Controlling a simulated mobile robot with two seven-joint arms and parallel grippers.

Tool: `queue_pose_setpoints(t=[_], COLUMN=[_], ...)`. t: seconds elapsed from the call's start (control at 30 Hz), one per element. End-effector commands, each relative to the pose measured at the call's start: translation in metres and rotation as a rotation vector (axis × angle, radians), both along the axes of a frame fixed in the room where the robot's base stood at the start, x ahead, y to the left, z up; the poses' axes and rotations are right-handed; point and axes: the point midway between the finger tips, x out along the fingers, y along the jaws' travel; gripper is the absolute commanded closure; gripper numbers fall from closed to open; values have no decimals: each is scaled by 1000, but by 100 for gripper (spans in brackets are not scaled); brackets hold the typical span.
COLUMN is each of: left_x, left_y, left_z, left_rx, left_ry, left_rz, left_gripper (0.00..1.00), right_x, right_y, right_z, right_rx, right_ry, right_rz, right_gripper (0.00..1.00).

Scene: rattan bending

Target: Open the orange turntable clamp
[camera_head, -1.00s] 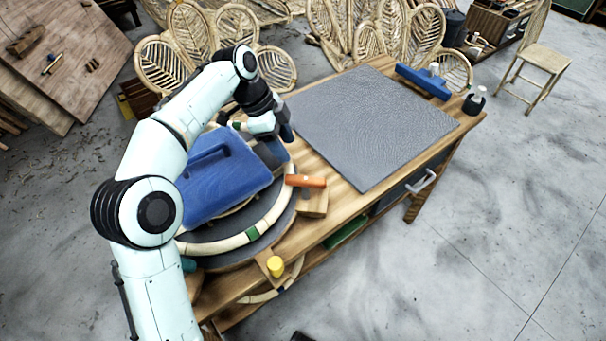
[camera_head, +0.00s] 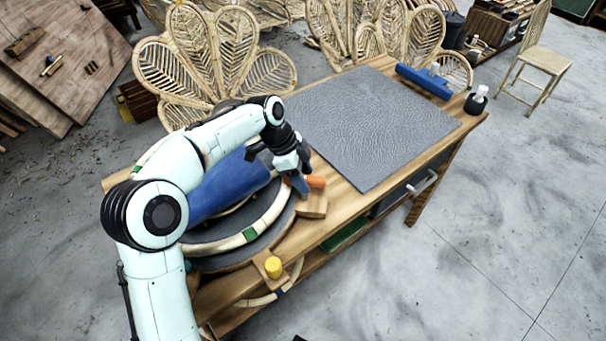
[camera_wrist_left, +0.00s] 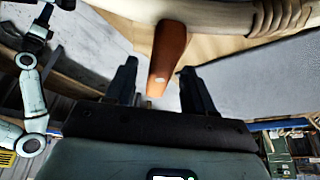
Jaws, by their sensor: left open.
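The orange turntable clamp (camera_head: 316,182) is a short orange lever on a wooden block (camera_head: 313,204) at the turntable's (camera_head: 235,258) right edge. My left gripper (camera_head: 301,190) is open and beside the lever, angled down from above. In the left wrist view, the orange lever (camera_wrist_left: 168,55) points into the gap between the two spread fingers of the left gripper (camera_wrist_left: 160,88). It looks ahead of the fingertips, and I cannot see contact. The head view partly hides the lever behind the gripper. My right gripper does not show in the head view.
A pale rattan ring (camera_head: 232,243) lies on the turntable around a blue block (camera_head: 225,188). A yellow knob (camera_head: 273,267) stands on a wooden piece at the front. A grey mat (camera_head: 370,125) covers the bench's right side. A blue tool and a dark bottle (camera_head: 476,100) sit at the far corner.

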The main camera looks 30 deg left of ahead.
Motion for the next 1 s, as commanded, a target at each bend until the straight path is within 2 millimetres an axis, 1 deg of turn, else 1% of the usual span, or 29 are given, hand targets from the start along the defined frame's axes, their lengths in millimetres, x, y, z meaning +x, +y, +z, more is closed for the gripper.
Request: queue_pose_setpoints(t=[0.03, 0.07, 0.1, 0.17, 0.2, 0.23, 0.47, 0.67, 0.87, 1.0], left_x=[0, 0, 0, 0, 0, 0, 0, -1, -2, -3], left_y=[0, 0, 0, 0, 0, 0, 0, 0, 0, -1], left_z=[0, 0, 0, 0, 0, 0, -1, -2, -2, -2], left_rx=[0, 0, 0, 0, 0, 0, 0, 0, 1, 2], left_ry=[0, 0, 0, 1, 1, 1, 3, 4, 3, 3], left_rz=[0, 0, 0, 0, 0, 0, 6, 58, 183, 305], left_gripper=[47, 50, 63, 83, 96, 100, 100, 100, 100, 100], right_x=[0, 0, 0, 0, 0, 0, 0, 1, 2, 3], right_y=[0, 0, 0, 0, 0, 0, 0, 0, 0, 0], right_z=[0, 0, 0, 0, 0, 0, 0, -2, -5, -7], right_rx=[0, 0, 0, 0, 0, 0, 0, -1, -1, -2], right_ry=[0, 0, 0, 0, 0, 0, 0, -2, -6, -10], right_rz=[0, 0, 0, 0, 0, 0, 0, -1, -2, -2], right_gripper=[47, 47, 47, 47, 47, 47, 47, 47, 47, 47])
